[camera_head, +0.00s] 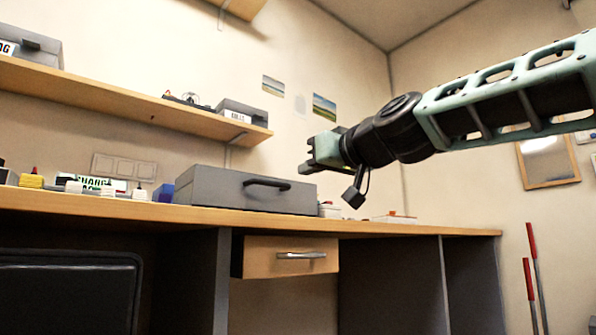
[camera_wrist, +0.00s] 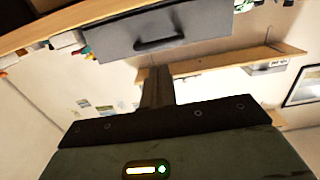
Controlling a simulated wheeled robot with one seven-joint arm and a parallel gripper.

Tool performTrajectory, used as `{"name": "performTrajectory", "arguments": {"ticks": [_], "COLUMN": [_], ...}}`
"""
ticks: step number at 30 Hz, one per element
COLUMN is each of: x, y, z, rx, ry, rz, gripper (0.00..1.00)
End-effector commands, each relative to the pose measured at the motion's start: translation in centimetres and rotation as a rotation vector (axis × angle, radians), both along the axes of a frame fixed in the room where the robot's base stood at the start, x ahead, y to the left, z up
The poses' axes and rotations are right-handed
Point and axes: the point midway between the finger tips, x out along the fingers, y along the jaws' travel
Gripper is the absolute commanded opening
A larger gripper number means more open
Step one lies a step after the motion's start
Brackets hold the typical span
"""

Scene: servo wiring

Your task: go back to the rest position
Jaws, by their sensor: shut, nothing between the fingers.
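My gripper (camera_head: 308,166) is at the end of my arm, which reaches in from the right in the head view. It is held in the air above the right part of the desk (camera_head: 420,229), to the right of and a little higher than the grey case. In the wrist view, my gripper (camera_wrist: 157,75) shows as a dark narrow shape with its fingers together and nothing between them. The grey case (camera_head: 235,190) with a black handle lies shut on the desk; it also shows at the top of the wrist view (camera_wrist: 190,22).
A wooden drawer (camera_head: 262,262) under the desktop stands out a little. A wall shelf (camera_head: 100,95) holds boxes at the upper left. Small coloured items, among them a blue box (camera_head: 163,193), stand left of the case. The air around my gripper is clear.

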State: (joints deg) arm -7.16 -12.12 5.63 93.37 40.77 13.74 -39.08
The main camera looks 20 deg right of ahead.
Motion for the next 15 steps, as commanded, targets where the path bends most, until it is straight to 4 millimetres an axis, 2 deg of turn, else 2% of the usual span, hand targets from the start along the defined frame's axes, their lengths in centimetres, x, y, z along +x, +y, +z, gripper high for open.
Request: {"name": "performTrajectory", "arguments": {"ticks": [4,13,15], "x": [-0.98,-1.11,-1.03], "y": [-0.39,-0.48,0.2], "z": [-0.34,-0.39,-0.89], "rx": [-0.001,0.0,-0.007], "ry": [0.0,0.0,0.027], "rz": [0.0,0.0,0.014], "gripper": [0.0,0.0,0.0]}}
